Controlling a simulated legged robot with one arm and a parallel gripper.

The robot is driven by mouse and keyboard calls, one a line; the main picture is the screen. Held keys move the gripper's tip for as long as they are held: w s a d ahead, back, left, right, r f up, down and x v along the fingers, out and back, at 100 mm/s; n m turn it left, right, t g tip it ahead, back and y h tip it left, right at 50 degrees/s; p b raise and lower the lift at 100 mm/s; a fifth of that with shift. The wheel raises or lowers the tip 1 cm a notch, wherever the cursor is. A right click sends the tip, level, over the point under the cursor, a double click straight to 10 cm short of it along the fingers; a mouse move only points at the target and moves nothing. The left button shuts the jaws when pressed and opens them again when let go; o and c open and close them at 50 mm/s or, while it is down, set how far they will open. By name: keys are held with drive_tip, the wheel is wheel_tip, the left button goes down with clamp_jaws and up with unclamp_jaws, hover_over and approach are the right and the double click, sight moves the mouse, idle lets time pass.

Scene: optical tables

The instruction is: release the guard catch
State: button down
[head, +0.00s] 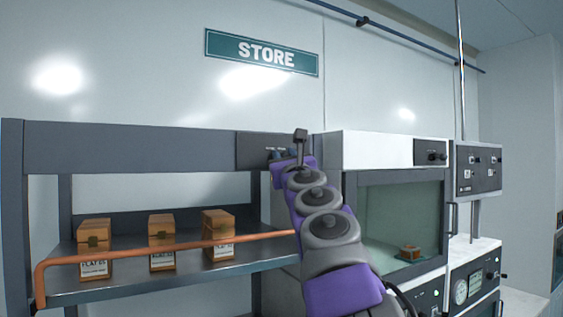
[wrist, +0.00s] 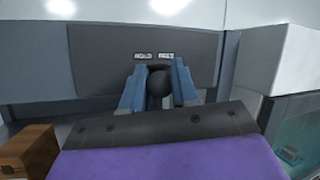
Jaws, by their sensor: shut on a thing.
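The guard catch shows in the wrist view as a dark rounded knob (wrist: 158,84) in front of a dark grey plate (wrist: 95,60). The plate carries the words HOLD on the left and FREE on the right. The knob's top sits just below the two words, about between them. My gripper (wrist: 159,78) has its blue fingers on either side of the knob, shut on it. In the head view my gripper (head: 284,154) is at the plate (head: 250,148) on the shelf's top beam; my arm hides the knob there. An orange guard bar (head: 165,248) runs across the shelf front.
Three brown boxes (head: 93,236) stand on the grey shelf (head: 125,284) behind the bar. A white cabinet with a glass door (head: 385,215) stands close right of my arm, with a small brown item inside. A control box (head: 478,168) is farther right.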

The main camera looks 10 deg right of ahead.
drive_tip(key=y, duration=0.1)
drive_tip(key=d+n+y, duration=0.1)
drive_tip(key=y, duration=0.1)
drive_tip(key=shift+w+d+f+n+b, duration=0.2)
drive_tip(key=shift+w+n+b, duration=0.1)
drive_tip(key=shift+n, duration=0.1)
drive_tip(key=n+g+y+p, duration=0.1)
drive_tip(key=n+y, duration=0.1)
drive_tip(key=y, duration=0.1)
drive_tip(key=w+d+n+g+y+p, duration=0.1)
drive_tip(key=n+g+y, duration=0.1)
drive_tip(key=y, duration=0.2)
drive_tip(key=d+n+g+y+p, duration=0.1)
drive_tip(key=n+g+y+p, duration=0.1)
drive_tip(key=y, duration=0.2)
drive_tip(key=shift+w+d+r, duration=0.15)
drive_tip(key=shift+w+r, duration=0.05)
drive_tip(key=shift+g+y, duration=0.3)
drive_tip(key=shift+g, duration=0.1)
drive_tip(key=c, duration=1.3)
unclamp_jaws()
drive_tip(key=o, duration=0.4)
drive_tip(key=shift+w+d, duration=0.1)
drive_tip(key=shift+w, duration=0.25)
drive_tip(key=b+v, duration=1.1)
drive_tip(key=v, duration=0.6)
drive_tip(key=shift+s+d, duration=0.25)
